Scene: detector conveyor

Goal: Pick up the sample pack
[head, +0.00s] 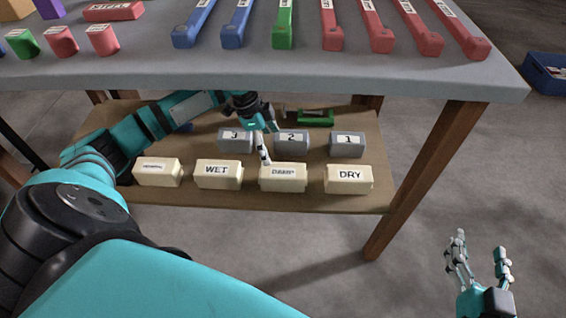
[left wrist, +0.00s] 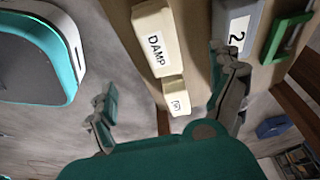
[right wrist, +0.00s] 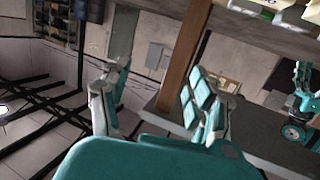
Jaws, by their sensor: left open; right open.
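No item is legibly marked as the sample pack, so I cannot tell which one it is. On the lower wooden shelf (head: 200,198) stand cream boxes: DAMP (head: 283,184), WET (head: 217,182), DRY (head: 348,187) and one with an unreadable label (head: 158,179). My left gripper (head: 262,145) is over the shelf, between the grey boxes 3 and 2 and behind the DAMP box. In the left wrist view it is open and empty, with the DAMP box (left wrist: 155,22) ahead. My right gripper (head: 480,250) is open and empty over the floor at the right.
Grey boxes 3 (head: 235,147), 2 (head: 291,149) and 1 (head: 347,151) stand behind the cream ones. A green item (head: 316,117) lies further back. The grey tabletop (head: 300,75) overhangs the shelf. A wooden leg (head: 420,180) stands right of it. A blue bin (head: 545,75) is far right.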

